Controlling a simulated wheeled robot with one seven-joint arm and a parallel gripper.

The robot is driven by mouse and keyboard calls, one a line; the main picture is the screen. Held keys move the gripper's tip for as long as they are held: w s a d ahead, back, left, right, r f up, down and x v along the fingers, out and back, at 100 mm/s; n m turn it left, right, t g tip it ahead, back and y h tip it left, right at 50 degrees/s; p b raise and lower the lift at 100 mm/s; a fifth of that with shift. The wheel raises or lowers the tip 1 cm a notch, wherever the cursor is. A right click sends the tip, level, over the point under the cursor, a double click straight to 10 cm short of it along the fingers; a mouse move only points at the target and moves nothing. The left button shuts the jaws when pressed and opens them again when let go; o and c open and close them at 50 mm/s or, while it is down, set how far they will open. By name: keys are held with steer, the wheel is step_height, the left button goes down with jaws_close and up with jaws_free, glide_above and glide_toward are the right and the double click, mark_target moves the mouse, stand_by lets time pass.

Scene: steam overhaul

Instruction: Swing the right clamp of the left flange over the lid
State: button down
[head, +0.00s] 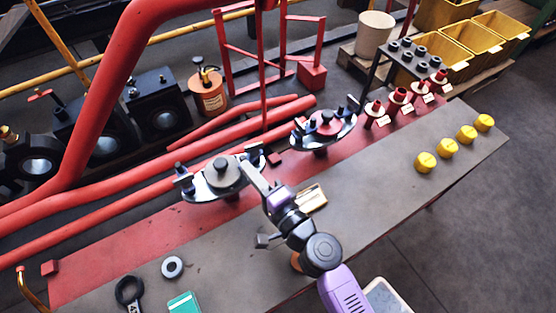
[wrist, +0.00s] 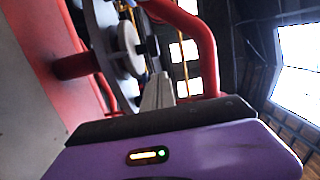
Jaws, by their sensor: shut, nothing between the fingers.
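The left flange (head: 205,188) is a shiny round plate with a grey knobbed lid (head: 222,171) on it, at the middle of the bench. A dark clamp (head: 184,180) stands at its left edge. The right clamp (head: 257,156) stands at its right edge, partly behind my gripper. My gripper (head: 247,166) is shut and empty, its fingers reaching to the flange's right side by the lid. In the wrist view the fingers (wrist: 158,90) point up beside the flange's plate and the pale lid (wrist: 130,50). I cannot tell whether they touch the clamp.
A second flange (head: 324,130) with a red centre stands to the right. Red pipes (head: 150,190) run behind the flanges. Yellow caps (head: 447,148) and red-based fittings (head: 398,100) are at the right. A ring (head: 172,267) and a green box (head: 184,304) lie at the front left.

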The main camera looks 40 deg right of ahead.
steer(key=shift+w+a, duration=0.75)
steer(key=shift+w, duration=0.2)
stand_by(0.4)
